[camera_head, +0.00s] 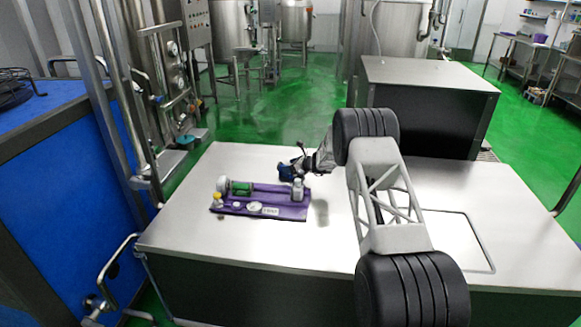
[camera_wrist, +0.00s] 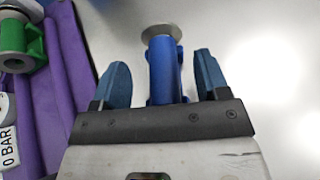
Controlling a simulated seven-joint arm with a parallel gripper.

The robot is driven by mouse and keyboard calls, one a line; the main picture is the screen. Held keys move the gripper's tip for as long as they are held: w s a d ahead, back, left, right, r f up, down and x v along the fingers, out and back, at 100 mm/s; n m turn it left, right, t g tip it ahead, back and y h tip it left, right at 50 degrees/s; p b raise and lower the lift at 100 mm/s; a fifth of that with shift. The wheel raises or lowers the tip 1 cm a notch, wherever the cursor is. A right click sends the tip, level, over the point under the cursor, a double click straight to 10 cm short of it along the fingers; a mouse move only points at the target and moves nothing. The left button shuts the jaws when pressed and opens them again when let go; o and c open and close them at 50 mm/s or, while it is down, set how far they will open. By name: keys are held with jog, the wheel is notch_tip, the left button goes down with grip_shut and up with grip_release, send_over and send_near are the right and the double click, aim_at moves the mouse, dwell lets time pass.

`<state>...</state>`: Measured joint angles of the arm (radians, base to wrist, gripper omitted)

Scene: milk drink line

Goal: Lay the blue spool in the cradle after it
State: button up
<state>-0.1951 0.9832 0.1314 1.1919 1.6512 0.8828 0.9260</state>
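The blue spool (camera_wrist: 164,72) shows in the wrist view between my gripper's two blue fingers, with a round metallic end at its far end. My gripper (camera_wrist: 163,80) is open, with a gap on each side of the spool. In the head view my gripper (camera_head: 287,172) is low over the table, just behind the purple board (camera_head: 287,212); the spool cannot be told from the blue fingers there. A green spool (camera_head: 241,188) lies in the line on the board, and it also shows in the wrist view (camera_wrist: 33,42). I cannot clearly make out the cradle after it.
A grey upright fitting (camera_head: 298,189) stands at the board's right end. A yellow-topped part (camera_head: 217,199) and a round white gauge (camera_head: 254,207) are on the board. The pale table (camera_head: 190,240) is clear around the board.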

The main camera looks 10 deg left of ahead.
jog(key=shift+d+r, duration=0.15)
jog(key=v, duration=1.1)
jog(key=shift+d+r, duration=0.2)
jog(key=shift+d, duration=0.05)
jog(key=shift+s, duration=0.1)
jog(key=shift+r, duration=0.1)
dwell(0.8)
